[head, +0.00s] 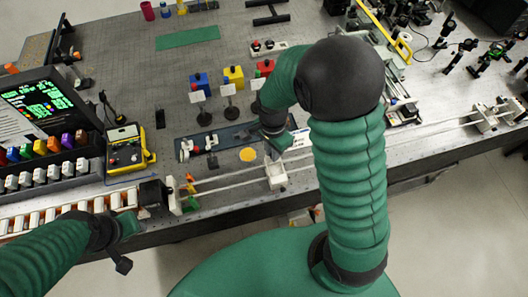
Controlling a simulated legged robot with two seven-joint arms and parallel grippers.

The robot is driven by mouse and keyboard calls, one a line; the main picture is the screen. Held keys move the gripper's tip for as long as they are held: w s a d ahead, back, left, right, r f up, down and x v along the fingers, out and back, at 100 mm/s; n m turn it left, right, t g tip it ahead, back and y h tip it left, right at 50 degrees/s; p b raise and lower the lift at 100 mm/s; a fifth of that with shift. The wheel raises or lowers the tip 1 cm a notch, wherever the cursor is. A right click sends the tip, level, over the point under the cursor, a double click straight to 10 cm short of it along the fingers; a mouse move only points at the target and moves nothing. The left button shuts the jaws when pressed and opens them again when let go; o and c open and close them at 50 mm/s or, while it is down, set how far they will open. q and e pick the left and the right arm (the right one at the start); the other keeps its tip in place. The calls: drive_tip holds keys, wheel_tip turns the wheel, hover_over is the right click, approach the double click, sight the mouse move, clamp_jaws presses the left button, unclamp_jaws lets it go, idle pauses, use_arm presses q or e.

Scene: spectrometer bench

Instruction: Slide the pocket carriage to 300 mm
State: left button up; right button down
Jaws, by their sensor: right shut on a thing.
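The pocket carriage (277,179) is a small white block on two thin pale rails (228,181) along the bench's front edge. It sits right of the rails' left end block (175,197). My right gripper (272,154) reaches down to the carriage from above and is shut on its top; the fingertips are small and partly hidden by my wrist. My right forearm covers the middle of the rails. My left gripper (124,243) is at the lower left by the bench's front edge, away from the carriage; its fingers are too unclear to read.
A white end fixture (487,121) stands at the rails' right end. A yellow-black device (127,148) and a dark box (154,193) are to the left. Behind the carriage are a yellow disc (249,155) and a dark blue plate (222,134) with small parts.

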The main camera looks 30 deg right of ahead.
drive_tip(key=shift+d, duration=0.35)
drive_tip(key=c, duration=1.4)
unclamp_jaws()
drive_tip(key=shift+d, duration=0.1)
wheel_tip(320, 180, up, 17)
drive_tip(key=shift+w, duration=0.3)
drive_tip(key=shift+f, duration=0.15)
drive_tip(key=n+t+b, duration=0.1)
drive_tip(key=n+t, duration=0.2)
drive_tip(key=n, duration=1.1)
hover_over(271, 177)
drive_tip(key=x, duration=0.4)
drive_tip(key=s+x, duration=0.1)
drive_tip(key=x, duration=0.2)
drive_tip(key=s+x, duration=0.1)
drive_tip(key=x, duration=0.3)
drive_tip(key=shift+f, duration=0.55)
drive_tip(key=shift+s+f+n, duration=0.25)
drive_tip(key=shift+n, duration=0.35)
